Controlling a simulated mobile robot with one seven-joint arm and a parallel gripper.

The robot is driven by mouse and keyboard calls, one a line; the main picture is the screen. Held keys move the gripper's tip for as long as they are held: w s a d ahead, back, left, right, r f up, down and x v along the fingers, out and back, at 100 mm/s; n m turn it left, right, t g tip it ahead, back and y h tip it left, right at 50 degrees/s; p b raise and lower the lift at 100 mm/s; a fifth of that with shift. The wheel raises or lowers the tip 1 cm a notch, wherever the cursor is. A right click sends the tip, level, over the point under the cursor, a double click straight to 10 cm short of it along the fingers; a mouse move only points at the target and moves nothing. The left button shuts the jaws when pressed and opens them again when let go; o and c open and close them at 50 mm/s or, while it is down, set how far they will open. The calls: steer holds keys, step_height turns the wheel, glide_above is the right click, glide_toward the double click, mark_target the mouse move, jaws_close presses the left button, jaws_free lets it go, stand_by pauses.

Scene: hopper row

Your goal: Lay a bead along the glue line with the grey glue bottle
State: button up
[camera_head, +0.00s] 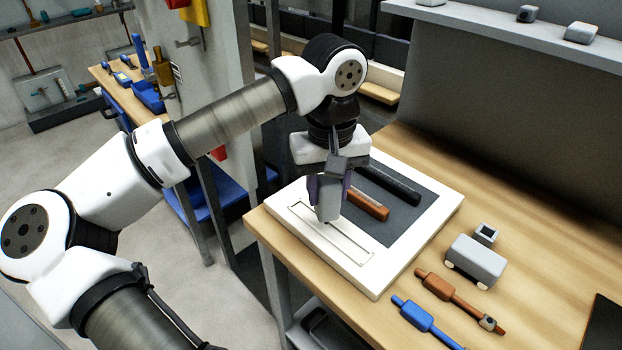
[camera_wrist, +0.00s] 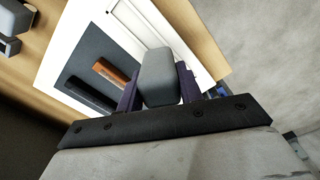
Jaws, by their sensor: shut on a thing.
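My gripper (camera_head: 328,188) is shut on the grey glue bottle (camera_head: 327,207). Its purple fingers are on both sides of the bottle, also seen in the wrist view (camera_wrist: 160,90). The bottle looks about upright, with its lower end over or close to the thin outlined strip, the glue line (camera_head: 345,247), on the white board (camera_head: 396,278). The bottle's tip is hidden, so I cannot tell whether it touches the board. No bead can be made out on the visible part of the strip.
A dark panel on the board holds an orange-brown block (camera_head: 368,203) and a black bar (camera_head: 389,184). To the right on the wooden table are a grey wheeled box (camera_head: 476,262), an orange tool (camera_head: 450,293) and a blue tool (camera_head: 425,320). A shelf (camera_head: 530,28) overhangs behind.

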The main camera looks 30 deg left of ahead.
steer(key=s+d+b, duration=0.1)
steer(key=s+d, duration=0.1)
steer(key=d, duration=0.5)
steer(key=shift+s+d, duration=0.2)
steer(key=shift+s, duration=0.15)
steer(key=shift+b, duration=0.5)
steer(key=shift+f+b, duration=0.25)
steer(key=shift+b, duration=0.05)
steer(key=shift+f+b, duration=0.5)
stand_by(1.1)
steer(key=shift+f, duration=0.1)
steer(key=shift+w+a+b, duration=0.2)
steer(key=shift+w+a, duration=0.05)
steer(key=shift+a, duration=0.45)
steer(key=shift+w+a+b, duration=0.15)
steer(key=shift+w+a, duration=0.1)
steer(key=shift+a, duration=0.5)
steer(key=shift+w+a+b, duration=0.2)
steer(key=shift+w+a, duration=0.05)
steer(key=shift+a, duration=0.45)
steer(key=shift+w+a, duration=0.25)
steer(key=shift+a, duration=0.45)
steer(key=shift+w+a, duration=0.25)
steer(key=shift+a, duration=0.45)
steer(key=shift+w+a, duration=0.25)
steer(key=shift+a, duration=0.45)
